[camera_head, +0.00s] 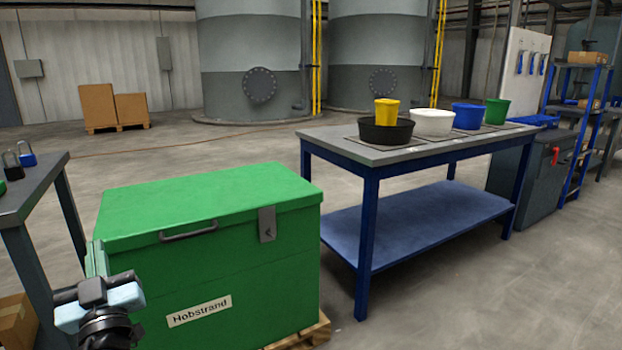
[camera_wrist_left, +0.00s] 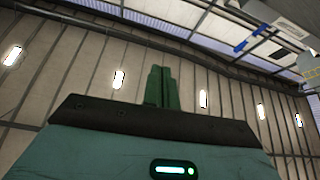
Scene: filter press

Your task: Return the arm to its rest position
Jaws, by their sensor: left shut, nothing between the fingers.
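My left gripper (camera_head: 96,246) is at the lower left in the head view, with its green fingers pointing up in front of the left edge of a green chest. In the left wrist view my left gripper (camera_wrist_left: 161,70) has its two green fingers together with nothing between them. Behind the fingers, that view shows the wall, ceiling and lamps. My right gripper is not in either view.
The closed green chest (camera_head: 205,200) stands close beside my left arm. A dark table (camera_head: 45,185) is at the far left. A blue-framed table (camera_head: 350,150) holds a black tub and several coloured containers. Open floor lies behind the chest and at the lower right.

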